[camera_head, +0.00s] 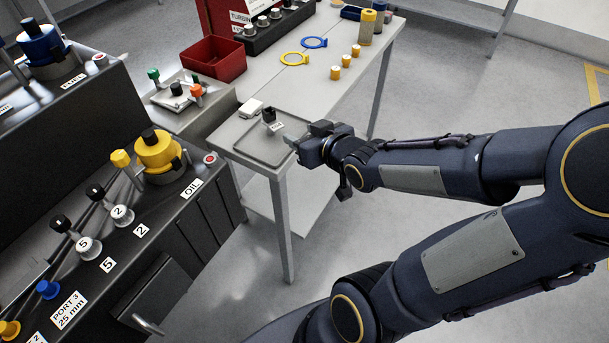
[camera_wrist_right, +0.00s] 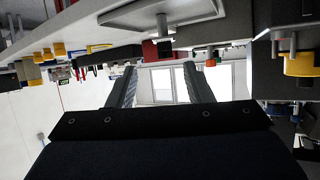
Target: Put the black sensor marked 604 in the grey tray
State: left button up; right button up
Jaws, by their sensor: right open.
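The grey tray (camera_head: 248,149) lies on the near end of the light table. A small black sensor (camera_head: 268,115) stands upright in the tray near its back edge, with a white tag (camera_head: 277,127) beside it whose marking is too small to read. My right gripper (camera_head: 296,146) is at the tray's right edge, apart from the sensor. In the right wrist view, which looks upside down, its two fingers (camera_wrist_right: 160,72) are spread with nothing between them. The tray (camera_wrist_right: 185,12) and the dark sensor (camera_wrist_right: 163,24) show beyond them at the top. My left gripper is out of view.
A white block (camera_head: 251,108) lies behind the tray. A red bin (camera_head: 213,62), blue and yellow rings (camera_head: 294,59) and several yellow-topped cylinders stand farther back. At left is the dark console with the yellow OIL fitting (camera_head: 158,155). Floor right of the table is clear.

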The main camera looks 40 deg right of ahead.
jog(key=s+a+g+y, duration=0.2)
jog(key=s+a, duration=0.3)
jog(key=s, duration=0.3)
jog(key=s+a+g+y, duration=0.2)
jog(key=s+a+g, duration=0.3)
jog(key=s, duration=0.3)
jog(key=shift+a+f+m, duration=0.2)
jog(key=shift+a+m, duration=0.1)
jog(key=shift+a, duration=0.45)
jog(key=shift+s+d, duration=0.15)
jog(key=shift+s, duration=0.05)
